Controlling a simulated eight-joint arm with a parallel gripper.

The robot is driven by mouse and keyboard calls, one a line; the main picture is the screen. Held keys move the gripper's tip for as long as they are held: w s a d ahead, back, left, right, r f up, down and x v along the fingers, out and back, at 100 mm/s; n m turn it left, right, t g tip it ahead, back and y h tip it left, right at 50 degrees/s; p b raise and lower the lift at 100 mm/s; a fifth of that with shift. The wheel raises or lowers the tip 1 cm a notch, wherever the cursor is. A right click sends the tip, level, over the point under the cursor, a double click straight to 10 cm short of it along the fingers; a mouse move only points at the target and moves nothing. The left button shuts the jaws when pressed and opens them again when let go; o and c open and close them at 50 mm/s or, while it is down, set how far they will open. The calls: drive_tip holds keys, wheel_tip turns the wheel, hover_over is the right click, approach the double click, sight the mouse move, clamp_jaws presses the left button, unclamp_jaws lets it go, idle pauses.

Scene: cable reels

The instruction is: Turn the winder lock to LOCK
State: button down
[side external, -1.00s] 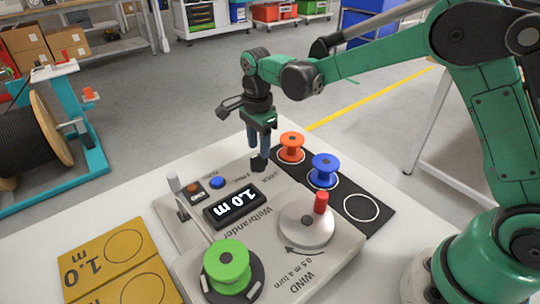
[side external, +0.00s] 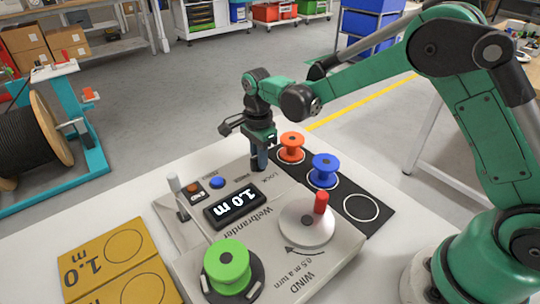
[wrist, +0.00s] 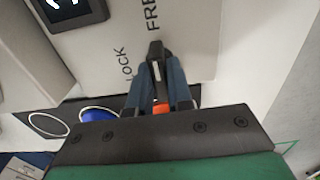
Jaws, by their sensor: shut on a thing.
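The winder lock is a black handle (wrist: 156,50) with a white mark, seen in the wrist view on the grey winder panel. My gripper (wrist: 158,85) is shut on it, with a blue-grey finger on each side. The handle's far end points up the picture, towards the printed word FREE, and LOCK is printed to its left. In the side view my gripper (side external: 259,160) points down at the winder's back edge and mostly hides the handle. The winder (side external: 325,262) has a display reading 1.0 m.
A green reel (side external: 227,262) sits on the winder's front. The crank's red knob (side external: 321,202) stands to the right. An orange reel (side external: 291,147) and a blue reel (side external: 323,170) stand on a black mat close to my gripper. Yellow cards (side external: 105,255) lie left.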

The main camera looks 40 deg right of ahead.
drive_tip(key=n, duration=0.4)
drive_tip(key=shift+n, duration=0.4)
drive_tip(key=n, duration=0.3)
drive_tip(key=shift+n, duration=0.3)
drive_tip(key=n, duration=0.3)
drive_tip(key=shift+n, duration=1.2)
drive_tip(key=n, duration=0.4)
drive_tip(key=c, duration=0.8)
unclamp_jaws()
drive_tip(key=shift+c, duration=0.2)
drive_tip(key=shift+r, duration=0.1)
